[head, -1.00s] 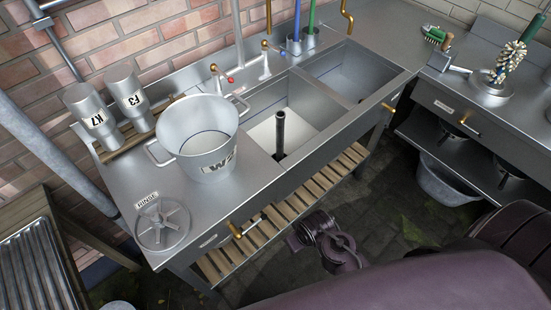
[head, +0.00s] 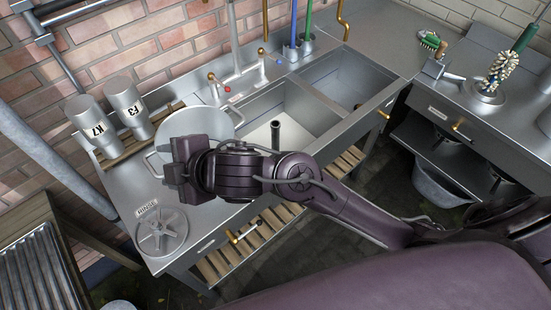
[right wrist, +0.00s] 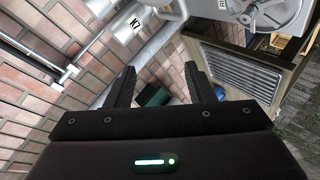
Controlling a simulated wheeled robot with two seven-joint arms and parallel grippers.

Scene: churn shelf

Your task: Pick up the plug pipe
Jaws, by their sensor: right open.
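The plug pipe (head: 275,133) is a dark upright tube standing in the near sink basin (head: 300,118) in the head view. My right gripper (head: 168,166) is open and empty, pointing left, in front of the bucket in the head view and well left of the pipe. In the right wrist view, its two fingers (right wrist: 160,78) are apart with nothing between them. The pipe does not show in the right wrist view. My left gripper is not in view.
Canisters K7 (head: 92,122) and F3 (head: 130,104) stand at the back left. A round metal wheel (head: 160,232) lies front left. Taps (head: 222,90) line the back of the sink.

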